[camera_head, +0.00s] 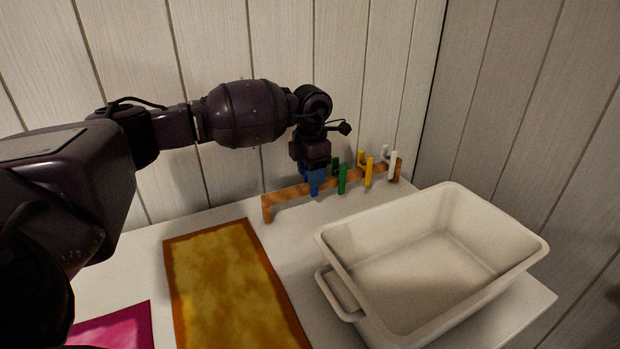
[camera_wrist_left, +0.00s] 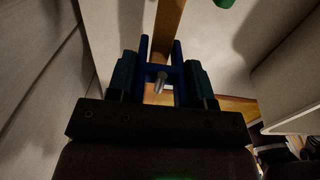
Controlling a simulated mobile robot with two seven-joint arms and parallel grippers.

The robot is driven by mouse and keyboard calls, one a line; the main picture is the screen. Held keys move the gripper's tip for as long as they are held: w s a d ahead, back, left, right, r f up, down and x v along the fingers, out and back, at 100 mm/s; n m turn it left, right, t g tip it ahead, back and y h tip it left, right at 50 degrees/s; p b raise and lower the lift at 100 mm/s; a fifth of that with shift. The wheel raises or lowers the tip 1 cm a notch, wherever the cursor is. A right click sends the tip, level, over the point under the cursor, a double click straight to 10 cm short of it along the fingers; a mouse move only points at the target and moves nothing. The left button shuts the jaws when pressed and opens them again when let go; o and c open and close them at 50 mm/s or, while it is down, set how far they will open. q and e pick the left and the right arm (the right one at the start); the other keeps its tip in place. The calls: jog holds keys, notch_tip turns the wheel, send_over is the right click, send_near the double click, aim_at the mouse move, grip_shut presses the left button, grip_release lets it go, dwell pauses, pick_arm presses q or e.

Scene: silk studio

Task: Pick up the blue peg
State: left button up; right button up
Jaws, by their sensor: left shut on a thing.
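The blue peg (camera_head: 314,181) is at the left part of a wooden rack (camera_head: 283,195) by the back wall. My left gripper (camera_head: 315,168) comes down over it from above and is shut on it. In the left wrist view the blue peg (camera_wrist_left: 178,58) shows two upright prongs joined by a crossbar, with a metal pin at its middle. It sits between the gripper's fingers (camera_wrist_left: 161,76), and the wooden rail runs between the prongs. I cannot tell whether the peg is clear of the rail. My right gripper is in neither view.
Green (camera_head: 342,180), yellow (camera_head: 368,173) and white pegs (camera_head: 392,167) stand on the rack to the right. A white bin (camera_head: 335,288) is in front at the right. A yellow-brown cloth (camera_head: 235,285) and a magenta cloth (camera_head: 118,330) lie on the white table (camera_head: 265,235).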

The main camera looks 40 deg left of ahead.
pick_arm(q)
notch_tip(320, 180, up, 18)
jog(key=p, duration=0.2)
jog(key=shift+p, duration=0.4)
jog(key=shift+d, duration=0.1)
